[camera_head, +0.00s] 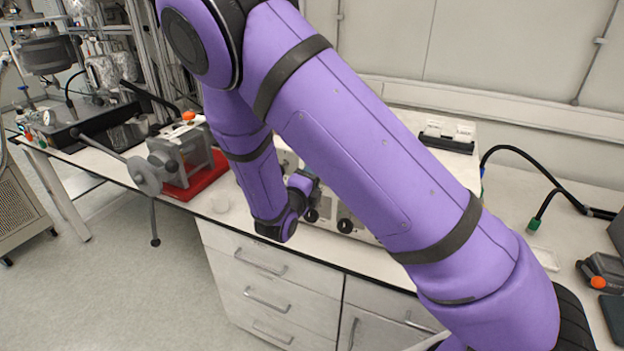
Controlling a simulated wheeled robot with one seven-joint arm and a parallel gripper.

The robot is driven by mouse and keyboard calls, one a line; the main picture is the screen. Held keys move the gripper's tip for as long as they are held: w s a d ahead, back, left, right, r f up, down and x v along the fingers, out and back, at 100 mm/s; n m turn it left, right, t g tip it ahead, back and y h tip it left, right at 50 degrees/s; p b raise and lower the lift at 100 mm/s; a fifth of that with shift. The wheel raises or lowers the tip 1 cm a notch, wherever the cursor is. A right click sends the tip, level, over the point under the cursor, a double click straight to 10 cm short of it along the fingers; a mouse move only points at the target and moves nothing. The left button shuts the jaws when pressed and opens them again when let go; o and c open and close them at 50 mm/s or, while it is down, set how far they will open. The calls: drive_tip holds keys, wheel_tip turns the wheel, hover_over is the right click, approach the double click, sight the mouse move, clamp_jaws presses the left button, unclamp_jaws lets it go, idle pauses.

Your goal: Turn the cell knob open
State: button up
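A pale instrument box (362,236) stands on the white bench, mostly hidden behind my purple arm. Its front shows a dark round knob (345,226) and another dark knob (311,215) close to my wrist. I cannot read any label, so I cannot tell which is the cell knob or how it is turned. The end of my arm, with my gripper (305,187), is at the left part of this front panel. My wrist covers most of the gripper. Its fingers, and whether they touch a knob, cannot be made out.
A grey clamp-like device (180,150) on a red base (200,178) stands left of my wrist, its long handles reaching past the bench edge. A black hose (540,168) and an orange-knobbed device (600,270) are at the right. Drawers (265,270) are below the bench (230,208).

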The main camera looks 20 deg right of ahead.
drive_tip(key=o, duration=0.9)
drive_tip(key=v, duration=1.1)
drive_tip(key=s+d+r+m+g+y, duration=0.2)
drive_tip(key=s+d+r+m+g, duration=0.45)
drive_tip(key=m, duration=0.55)
drive_tip(key=s+d+r+m+g+y, duration=0.1)
drive_tip(key=s+d+r+m+g, duration=0.3)
drive_tip(key=d+r+m+g, duration=0.45)
drive_tip(key=s+r+m+t+y, duration=0.2)
drive_tip(key=s+r+m+y, duration=0.1)
drive_tip(key=m, duration=0.4)
drive_tip(key=s+r+m+t+y, duration=0.3)
drive_tip(key=s+m, duration=0.3)
drive_tip(key=m, duration=0.2)
drive_tip(key=s+r+m+t+y, duration=0.2)
drive_tip(key=s+r+m+y, duration=0.1)
drive_tip(key=m, duration=0.5)
drive_tip(key=shift+s+a+r+t+y, duration=0.15)
drive_tip(key=shift+s+a+r+y, duration=0.05)
drive_tip(key=shift+s+r, duration=0.25)
drive_tip(key=shift+s+a+r+t+y, duration=0.2)
drive_tip(key=shift+s+r, duration=0.15)
drive_tip(key=shift+s, duration=0.2)
